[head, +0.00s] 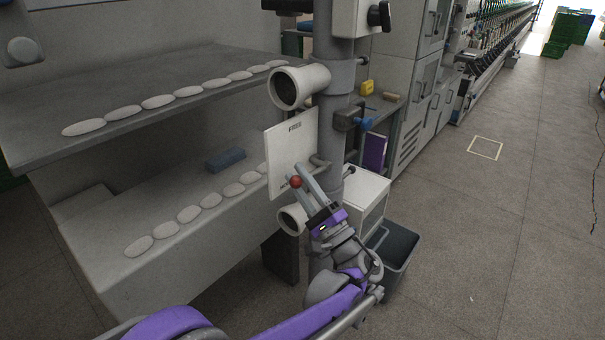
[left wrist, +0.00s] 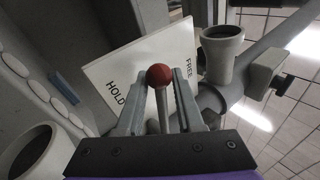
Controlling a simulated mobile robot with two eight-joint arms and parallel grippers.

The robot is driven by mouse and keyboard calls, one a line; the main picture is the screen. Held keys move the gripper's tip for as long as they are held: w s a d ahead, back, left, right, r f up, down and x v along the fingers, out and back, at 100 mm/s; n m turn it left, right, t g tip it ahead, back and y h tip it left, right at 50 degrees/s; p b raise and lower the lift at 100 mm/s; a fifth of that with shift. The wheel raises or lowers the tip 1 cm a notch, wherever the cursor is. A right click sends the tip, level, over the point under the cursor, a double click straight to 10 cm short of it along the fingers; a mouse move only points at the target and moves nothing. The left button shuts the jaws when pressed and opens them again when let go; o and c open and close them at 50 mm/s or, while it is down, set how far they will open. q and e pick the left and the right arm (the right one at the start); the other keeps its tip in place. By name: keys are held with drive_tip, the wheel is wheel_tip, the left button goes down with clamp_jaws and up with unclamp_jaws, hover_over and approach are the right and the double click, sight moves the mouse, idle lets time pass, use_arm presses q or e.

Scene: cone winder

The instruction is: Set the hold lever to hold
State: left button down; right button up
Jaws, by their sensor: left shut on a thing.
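The hold lever has a red ball knob (head: 296,181) on a thin grey rod. It stands in front of a white plate (head: 290,150) marked FREE at the top and HOLD at the bottom. In the head view the knob overlaps the HOLD end and partly hides that word. In the left wrist view the knob (left wrist: 159,76) appears between the two words. My left gripper (head: 299,175) reaches up from below. Its fingers (left wrist: 160,90) are shut on the lever, one on each side just below the knob. My right gripper is not in view.
A grey post (head: 332,110) carries the plate and two white round cups (head: 300,86). Shelves with rows of white oval pieces (head: 158,102) lie left. A white box (head: 360,195) and a dark bin (head: 398,250) stand right of the post. The floor farther right is mostly clear.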

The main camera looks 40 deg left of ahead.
use_arm(q)
drive_tip(key=shift+s+f+n+g+y+b, duration=0.15)
drive_tip(key=shift+f+n+g, duration=0.2)
drive_tip(key=shift+n+g, duration=0.25)
drive_tip(key=shift+w+f+n+g+y+b, duration=0.1)
drive_tip(key=shift+f+n+g+y, duration=0.2)
drive_tip(key=shift+n, duration=0.45)
drive_tip(key=shift+s+f+n+g+y+b, duration=0.15)
drive_tip(key=shift+f+n+g, duration=0.2)
drive_tip(key=shift+n+g, duration=0.3)
drive_tip(key=c, duration=0.8)
unclamp_jaws()
drive_tip(key=shift+w, duration=0.1)
drive_tip(key=shift+c, duration=0.2)
drive_tip(key=v, duration=1.1)
drive_tip(key=shift+b, duration=0.35)
drive_tip(key=shift+r, duration=0.1)
